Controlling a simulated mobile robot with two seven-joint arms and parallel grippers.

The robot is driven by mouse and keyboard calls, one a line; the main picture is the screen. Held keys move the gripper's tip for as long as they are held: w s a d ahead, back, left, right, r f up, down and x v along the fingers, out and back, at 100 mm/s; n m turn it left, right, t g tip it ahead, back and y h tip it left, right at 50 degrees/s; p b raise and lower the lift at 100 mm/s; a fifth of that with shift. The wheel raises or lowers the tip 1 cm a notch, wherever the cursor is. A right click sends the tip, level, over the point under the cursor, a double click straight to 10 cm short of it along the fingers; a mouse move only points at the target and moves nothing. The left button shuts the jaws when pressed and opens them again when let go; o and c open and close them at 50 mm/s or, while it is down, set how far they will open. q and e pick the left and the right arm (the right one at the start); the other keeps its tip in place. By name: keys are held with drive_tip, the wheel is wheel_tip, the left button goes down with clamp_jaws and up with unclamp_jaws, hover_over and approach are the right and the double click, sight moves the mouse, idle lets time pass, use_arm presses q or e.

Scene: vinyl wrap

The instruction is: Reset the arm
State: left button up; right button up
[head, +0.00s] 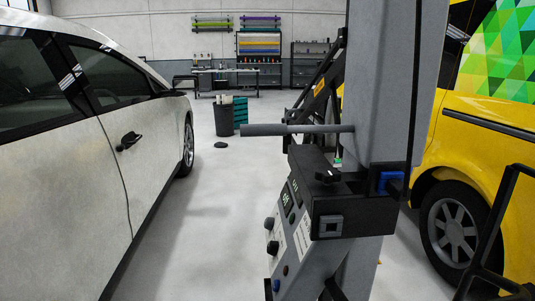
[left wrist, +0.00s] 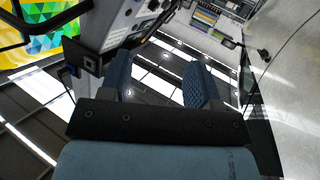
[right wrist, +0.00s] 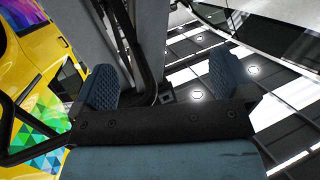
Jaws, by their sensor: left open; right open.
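A tall grey machine (head: 385,80) with a black control box (head: 350,205) stands close in front in the head view. A grey horizontal bar (head: 290,129) sticks out to the left from the machine. I cannot tell which part is the arm in the task. My left gripper (left wrist: 160,78) is open in the left wrist view, with nothing between its blue padded fingers. The machine (left wrist: 118,30) shows behind it. My right gripper (right wrist: 162,78) is open and empty in the right wrist view, with a grey post and black struts beyond it. Neither gripper shows in the head view.
A pale car (head: 75,170) stands at the left and a yellow van (head: 490,150) with a coloured pattern at the right. A dark bin (head: 223,118), a workbench (head: 226,72) and shelving stand at the back. The floor (head: 210,220) between is mostly clear.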

use_arm(q)
drive_tip(key=s+a+r+g+y+p, duration=0.1)
drive_tip(key=r+p, duration=0.5)
drive_tip(key=p, duration=1)
drive_tip(key=s+a+r+g+y+p, duration=0.2)
drive_tip(key=r+p, duration=0.4)
drive_tip(key=p, duration=1.1)
drive_tip(key=shift+s+a+r+g, duration=0.2)
drive_tip(key=shift+s+a+g, duration=0.25)
drive_tip(key=shift+a, duration=0.65)
use_arm(e)
drive_tip(key=s+d+r+g+h, duration=0.1)
drive_tip(key=d+r, duration=0.1)
drive_tip(key=r, duration=0.4)
drive_tip(key=s+d+r+g+h, duration=0.2)
drive_tip(key=r, duration=0.5)
drive_tip(key=shift+s+d+m, duration=0.3)
drive_tip(key=shift+d, duration=0.05)
drive_tip(key=shift+f, duration=0.1)
